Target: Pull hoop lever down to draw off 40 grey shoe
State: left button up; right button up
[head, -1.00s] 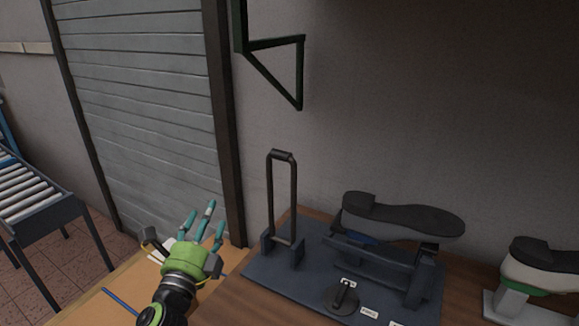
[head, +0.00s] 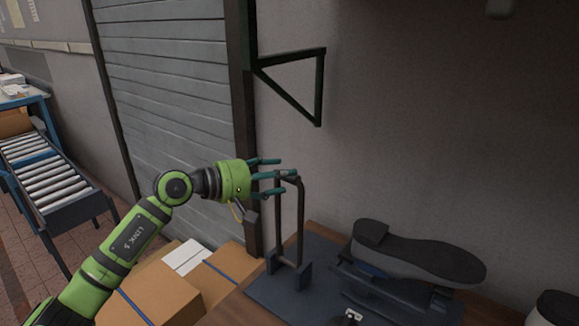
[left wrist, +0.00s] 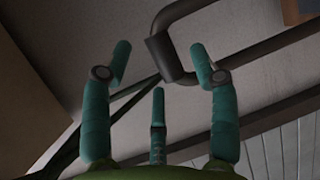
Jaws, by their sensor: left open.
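The hoop lever (head: 300,225) is a tall dark loop standing upright on a blue-grey base plate (head: 268,290). A grey shoe (head: 415,250) with a dark sole sits sole-up on the fixture to its right. My left gripper (head: 277,170) is open at the top of the hoop, its fingers reaching to the right around the top bar's height. In the left wrist view the hoop's top grip (left wrist: 165,58) lies between and just beyond the spread fingers (left wrist: 160,75); I cannot tell whether any finger touches it. My right gripper is not in view.
Cardboard boxes (head: 150,285) stand below my left arm. A green triangular bracket (head: 295,85) juts from the wall above the hoop. A roller conveyor (head: 55,180) is at the far left. Part of a pale object (head: 555,308) shows at the lower right.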

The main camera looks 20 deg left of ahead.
pick_arm(q)
jog(key=shift+p+x, duration=0.5)
jog(key=shift+x, duration=1.05)
